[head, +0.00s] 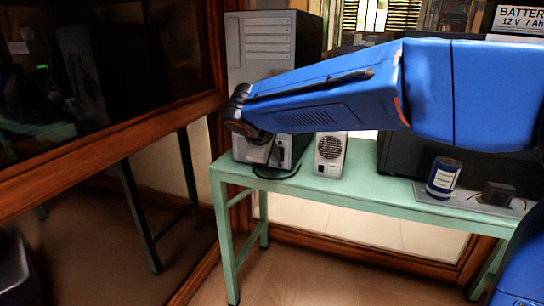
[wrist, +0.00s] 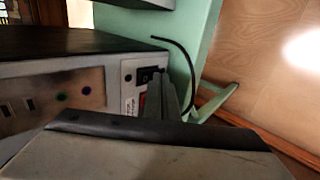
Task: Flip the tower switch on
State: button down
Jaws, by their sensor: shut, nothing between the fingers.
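The tower (head: 268,40) stands on the green table, a tall case with a grey face and a dark side. In the wrist view its grey panel (wrist: 60,88) fills the left and middle. A small black rocker switch (wrist: 148,75) sits at the panel's right end, beside a red patch (wrist: 142,101) and a label. My gripper (wrist: 168,90) is shut and empty, its fingertips close to the switch and covering part of that area. I cannot tell whether they touch it, nor which way the switch is set. In the head view my blue arm hides part of the tower.
The green table (head: 375,196) also holds a small grey speaker-like box (head: 330,155), a blue can (head: 443,177) and a dark box (head: 497,193). A black cable (wrist: 180,50) curves beside the tower. A wood-framed glass panel (head: 110,125) borders the left.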

dwell(0.3)
jog(key=shift+w+f, duration=0.15)
jog(key=shift+w, duration=0.05)
dwell(0.3)
jog(key=shift+r, duration=0.8)
